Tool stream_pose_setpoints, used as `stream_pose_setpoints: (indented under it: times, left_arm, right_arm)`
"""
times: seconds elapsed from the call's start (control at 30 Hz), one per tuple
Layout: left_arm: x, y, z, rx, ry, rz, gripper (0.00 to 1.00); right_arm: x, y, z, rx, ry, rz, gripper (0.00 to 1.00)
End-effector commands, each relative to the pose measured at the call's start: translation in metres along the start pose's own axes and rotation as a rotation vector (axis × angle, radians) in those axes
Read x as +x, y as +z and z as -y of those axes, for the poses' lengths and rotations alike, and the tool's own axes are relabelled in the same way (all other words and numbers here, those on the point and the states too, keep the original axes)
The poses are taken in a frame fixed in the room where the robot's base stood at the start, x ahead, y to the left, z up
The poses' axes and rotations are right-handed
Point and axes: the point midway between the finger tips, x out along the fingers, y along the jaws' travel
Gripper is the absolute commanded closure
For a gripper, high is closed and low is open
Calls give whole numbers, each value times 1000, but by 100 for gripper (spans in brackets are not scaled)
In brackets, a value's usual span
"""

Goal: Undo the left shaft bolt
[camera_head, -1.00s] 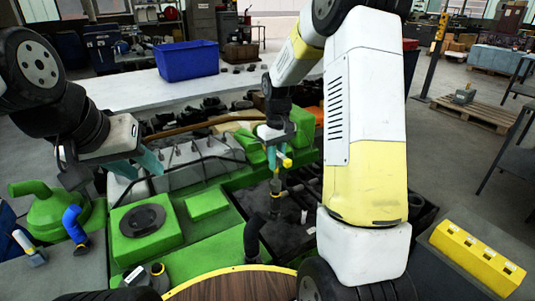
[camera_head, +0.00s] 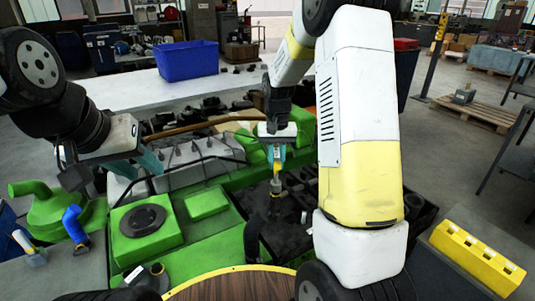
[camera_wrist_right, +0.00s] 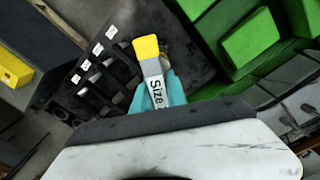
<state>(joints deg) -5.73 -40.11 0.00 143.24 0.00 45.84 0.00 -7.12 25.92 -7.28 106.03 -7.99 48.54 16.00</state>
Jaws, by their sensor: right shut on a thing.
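My right gripper (camera_head: 276,150) is shut on a yellow and grey hand tool, held above the dark recess in the green engine. The tool (camera_wrist_right: 152,75) shows in the right wrist view between teal fingers, with a yellow end and the printed word "Size". In the head view, a dark shaft with a yellowish band (camera_head: 275,190) stands below the gripper. I cannot make out the left shaft bolt or whether the tool touches it. My left gripper (camera_head: 150,163) is at the left over the engine's grey part; its finger gap cannot be made out.
The green engine (camera_head: 195,235) fills the middle. A black slotted tray (camera_wrist_right: 97,65) with white labels lies beside the tool in the wrist view. A yellow block (camera_head: 477,258) is at the right. A blue bin (camera_head: 187,61) stands on the white table behind.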

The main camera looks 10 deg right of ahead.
Motion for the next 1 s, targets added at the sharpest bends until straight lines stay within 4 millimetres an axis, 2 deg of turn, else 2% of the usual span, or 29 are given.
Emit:
stream_pose_setpoints:
  times: [0.33, 0.43, 1.0]
  left_arm:
    - [0, 0, 0, 0, 0, 0, 64]
    - [0, 0, 0, 0, 0, 0, 64]
    - [0, 0, 0, 0, 0, 0, 64]
  right_arm:
    - [13, 0, 0, -7, 0, 0, 100]
    - [13, 0, -1, -83, 0, 0, 100]
    - [12, -1, -1, -1093, -1, -1, 100]
